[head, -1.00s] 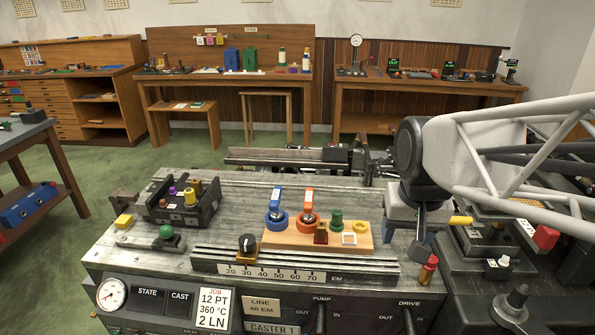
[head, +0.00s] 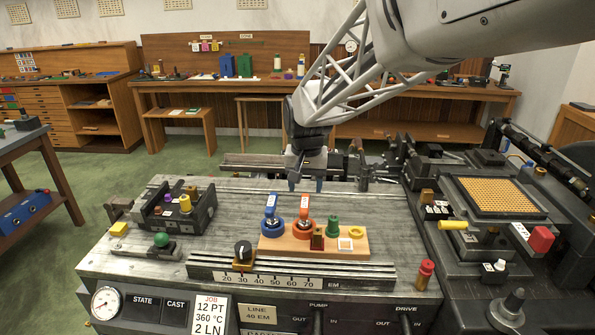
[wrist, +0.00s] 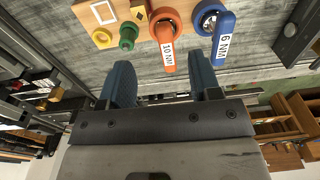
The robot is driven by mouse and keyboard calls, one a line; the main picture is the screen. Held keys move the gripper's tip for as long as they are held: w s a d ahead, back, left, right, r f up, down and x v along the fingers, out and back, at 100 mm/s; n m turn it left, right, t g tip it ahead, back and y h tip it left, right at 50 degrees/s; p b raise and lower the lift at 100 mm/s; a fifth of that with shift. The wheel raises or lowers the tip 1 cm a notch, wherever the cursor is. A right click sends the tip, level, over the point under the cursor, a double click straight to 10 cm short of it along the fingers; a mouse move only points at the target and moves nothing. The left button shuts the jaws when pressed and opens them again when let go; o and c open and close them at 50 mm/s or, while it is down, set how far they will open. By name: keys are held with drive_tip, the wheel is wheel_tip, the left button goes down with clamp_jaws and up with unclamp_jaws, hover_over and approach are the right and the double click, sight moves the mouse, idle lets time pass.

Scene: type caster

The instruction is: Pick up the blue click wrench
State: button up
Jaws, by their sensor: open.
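The blue click wrench (head: 271,205) stands upright in a blue round base at the left end of a wooden board (head: 378,250). In the wrist view the blue wrench (wrist: 222,38) shows the label "6 NM". An orange wrench (head: 304,208) stands just right of it in the head view; in the wrist view the orange wrench (wrist: 168,45) reads "10 NM". My gripper (head: 305,184) is open and empty, behind and above the board. In the wrist view its two blue fingers (wrist: 162,88) are apart, with no object between them.
A black rack (head: 165,222) stands left. A slotted scale rail (head: 290,275) runs in front. A machine with a perforated plate (head: 497,196) stands right.

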hover_over(271, 201)
drive_tip(key=shift+g, duration=0.3)
wheel_tip(271, 201, down, 5)
drive_tip(key=shift+w+d+f, duration=0.1)
drive_tip(key=shift+f, duration=0.05)
drive_tip(key=shift+f, duration=1.3)
drive_tip(key=shift+f, duration=2.6)
clamp_jaws()
